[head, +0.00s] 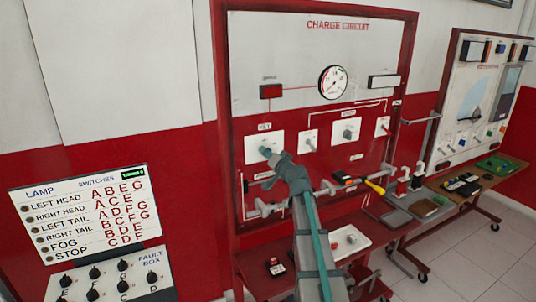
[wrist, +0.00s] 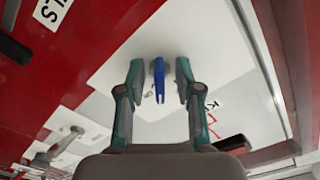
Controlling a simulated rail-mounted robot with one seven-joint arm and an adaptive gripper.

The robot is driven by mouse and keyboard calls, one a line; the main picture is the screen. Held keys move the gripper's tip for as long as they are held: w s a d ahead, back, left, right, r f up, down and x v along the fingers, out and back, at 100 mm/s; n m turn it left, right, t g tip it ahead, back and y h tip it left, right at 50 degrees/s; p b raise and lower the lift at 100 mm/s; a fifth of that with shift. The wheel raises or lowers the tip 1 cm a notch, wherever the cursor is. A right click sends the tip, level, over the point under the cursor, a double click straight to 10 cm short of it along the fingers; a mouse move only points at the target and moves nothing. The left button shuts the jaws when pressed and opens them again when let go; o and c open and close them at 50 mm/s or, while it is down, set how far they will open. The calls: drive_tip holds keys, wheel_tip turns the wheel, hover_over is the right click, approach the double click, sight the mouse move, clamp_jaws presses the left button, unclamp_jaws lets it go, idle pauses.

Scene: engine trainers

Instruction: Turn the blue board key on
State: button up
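A blue key (wrist: 159,80) stands out from a white plate (wrist: 110,78) in the wrist view. My gripper (wrist: 159,75) is open, with one finger on each side of the key. A gap shows between each finger and the key, so they look apart. In the head view my gripper (head: 268,153) is in front of the left white plate (head: 252,150) of the red and white charge circuit board (head: 270,50). The key itself is hidden there by my gripper.
More plates with small switches (head: 347,131) lie to the right on the board. A red table (head: 255,262) with a white tray (head: 349,240) stands below it. A lamp fault panel (head: 85,205) is at the left, and another trainer (head: 478,100) stands at the right.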

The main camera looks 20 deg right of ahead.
clamp_jaws()
drive_tip(key=shift+f+m+b, duration=0.15)
drive_tip(key=shift+m+b, duration=0.5)
drive_tip(key=shift+m, duration=0.15)
drive_tip(key=shift+m+b, duration=0.35)
drive_tip(key=shift+m, duration=0.95)
unclamp_jaws()
drive_tip(key=shift+s, duration=0.1)
